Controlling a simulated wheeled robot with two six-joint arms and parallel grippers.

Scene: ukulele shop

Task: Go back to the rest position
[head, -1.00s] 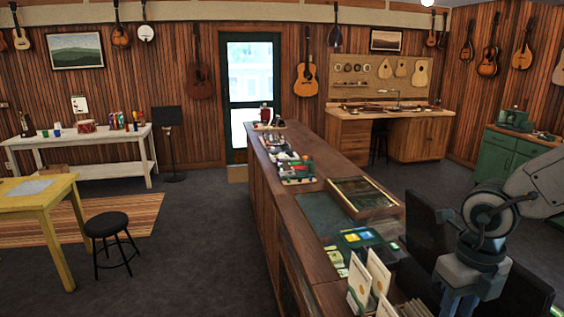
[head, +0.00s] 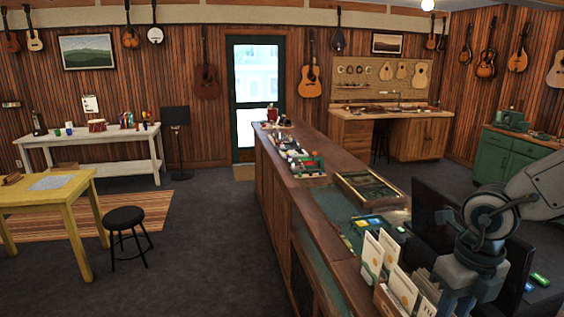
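My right arm (head: 485,225) comes in from the right edge and bends down over the near right end of the long wooden counter (head: 345,268). Its gripper is below the bottom edge of the picture, so I cannot see its fingers or whether it holds anything. My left arm and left gripper do not show.
White cards (head: 401,287) stand in a box on the near counter, close to my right arm. A dark monitor (head: 432,209) is behind them. A glass-topped case (head: 371,188) lies farther along. A black stool (head: 123,218) and yellow table (head: 60,196) stand left; the floor (head: 190,260) between is clear.

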